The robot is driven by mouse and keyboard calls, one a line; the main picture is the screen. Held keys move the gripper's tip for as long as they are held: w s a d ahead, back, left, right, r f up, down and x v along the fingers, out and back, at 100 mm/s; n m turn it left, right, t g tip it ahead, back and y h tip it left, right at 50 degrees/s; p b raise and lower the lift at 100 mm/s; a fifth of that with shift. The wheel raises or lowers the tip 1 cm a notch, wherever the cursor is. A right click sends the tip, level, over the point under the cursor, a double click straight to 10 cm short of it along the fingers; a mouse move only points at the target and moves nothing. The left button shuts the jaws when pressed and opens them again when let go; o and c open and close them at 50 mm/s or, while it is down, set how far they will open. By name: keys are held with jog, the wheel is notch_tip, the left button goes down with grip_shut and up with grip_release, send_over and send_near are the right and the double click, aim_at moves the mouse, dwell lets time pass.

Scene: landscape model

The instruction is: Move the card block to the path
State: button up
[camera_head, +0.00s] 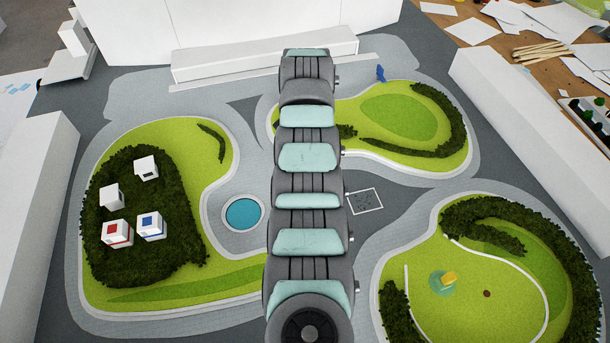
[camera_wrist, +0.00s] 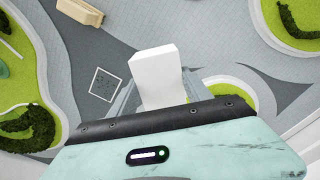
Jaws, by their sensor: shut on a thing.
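In the wrist view, a plain white block (camera_wrist: 157,77), which looks like the card block, stands out from between my jaws. My gripper (camera_wrist: 153,98) is shut on it. Its lower part is hidden by the gripper's edge. The grey paved path (camera_wrist: 137,20) spreads around and behind the block. I cannot tell its height above the paving. In the head view, my arm covers the middle of the scene, so the gripper and block are hidden there. The path (camera_head: 215,185) shows there as light grey paving between the lawns.
Several marked white cubes (camera_head: 117,233) sit on the left hedge. A round blue pond (camera_head: 243,214) lies left of my arm, and a framed grey square (camera_head: 364,201) lies right.

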notch_tip(320, 180, down, 7)
jog(key=shift+f+b, duration=0.1)
jog(key=shift+b, duration=0.35)
jog(key=shift+f+b, duration=1.05)
jog(key=shift+f, duration=0.35)
jog(key=shift+f, duration=0.25)
jog(key=o, duration=1.5)
jog(key=shift+r, duration=0.1)
notch_tip(320, 180, up, 12)
jog(key=p, duration=0.3)
jog(key=shift+r, duration=0.15)
